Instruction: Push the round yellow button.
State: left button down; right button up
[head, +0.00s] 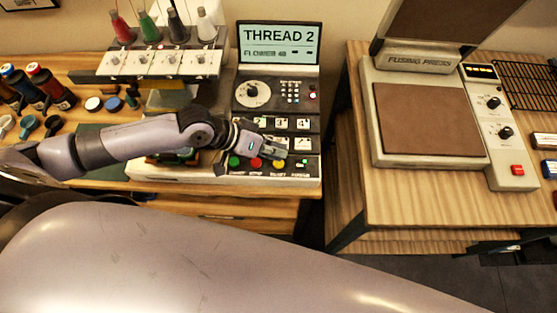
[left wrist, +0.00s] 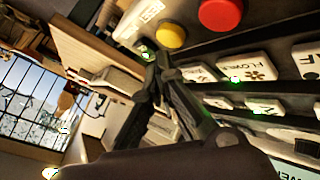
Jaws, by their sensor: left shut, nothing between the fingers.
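The round yellow button (head: 279,164) sits in the bottom row of the embroidery machine's control panel (head: 246,126), right of a red button (head: 256,163) and a green button (head: 235,162). It also shows near the top of the left wrist view (left wrist: 171,35), beside the larger red button (left wrist: 220,13). My left gripper (head: 280,151) is shut and empty over the panel, just behind the yellow button in the head view. Its closed fingertips (left wrist: 157,62) appear close to the yellow button in the left wrist view; I cannot tell whether they touch anything. My right gripper is not in view.
White picture keys (left wrist: 248,68) lie close beside the fingers. A screen (head: 279,43) reading "THREAD 2" stands above the panel. Thread spools (head: 163,30) stand at the back left. A fusing press (head: 430,115) stands on the separate right table, across a gap.

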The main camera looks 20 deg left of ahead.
pick_arm(q)
jog(key=shift+f, duration=0.4)
jog(key=shift+f, duration=0.4)
dwell(0.4)
dwell(0.4)
jog(key=shift+r+p, duration=0.85)
jog(key=shift+p, duration=0.05)
